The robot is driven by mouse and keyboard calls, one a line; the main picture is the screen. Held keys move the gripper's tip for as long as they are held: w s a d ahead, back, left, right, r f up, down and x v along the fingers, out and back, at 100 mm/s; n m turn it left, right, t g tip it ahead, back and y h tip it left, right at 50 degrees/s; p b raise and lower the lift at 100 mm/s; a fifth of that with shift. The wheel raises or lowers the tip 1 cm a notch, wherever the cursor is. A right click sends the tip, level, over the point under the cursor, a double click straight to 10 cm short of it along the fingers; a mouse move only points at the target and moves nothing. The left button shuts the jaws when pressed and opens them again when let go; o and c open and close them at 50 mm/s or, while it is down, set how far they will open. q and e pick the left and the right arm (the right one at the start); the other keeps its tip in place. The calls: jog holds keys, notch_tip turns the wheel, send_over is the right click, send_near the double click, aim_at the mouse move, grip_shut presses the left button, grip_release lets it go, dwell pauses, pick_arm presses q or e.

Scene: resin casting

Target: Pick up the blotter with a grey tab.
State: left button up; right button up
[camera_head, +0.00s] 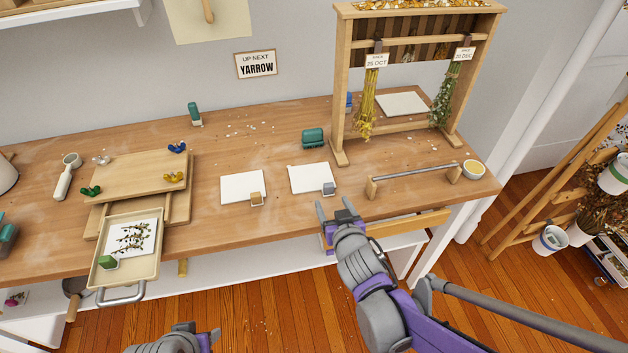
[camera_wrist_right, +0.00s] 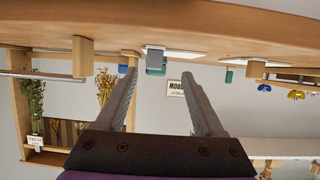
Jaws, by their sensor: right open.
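The blotter with a grey tab (camera_head: 308,177) is a white sheet lying flat on the wooden bench. Its grey tab (camera_head: 328,188) sits at the near right corner. My right gripper (camera_head: 334,208) is open and empty at the bench's front edge, just in front of that tab and apart from it. In the right wrist view, which is upside down, the grey tab (camera_wrist_right: 154,54) appears beyond and between the open fingers (camera_wrist_right: 160,75).
Left of it lies another blotter (camera_head: 240,187) with a tan tab. A green-tabbed one lies in a tray (camera_head: 147,273). To the right are a low bar (camera_head: 415,171) and a wooden rack (camera_head: 341,90) with hanging flowers. A teal item (camera_head: 313,138) stands behind.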

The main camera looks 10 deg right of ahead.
aim_at(330, 188)
jog(key=shift+x, duration=1.1)
jog(key=shift+d+r+b+x, duration=0.15)
jog(key=shift+b+x, duration=0.1)
jog(key=shift+x, duration=0.65)
jog(key=shift+d+r+b+x, duration=0.15)
jog(key=shift+b+x, duration=0.1)
jog(key=shift+x, duration=0.65)
jog(key=shift+d+r+b+x, duration=0.15)
jog(key=shift+b+x, duration=0.1)
jog(key=shift+x, duration=0.65)
jog(key=shift+w, duration=0.15)
jog(key=shift+c, duration=0.3)
grip_shut()
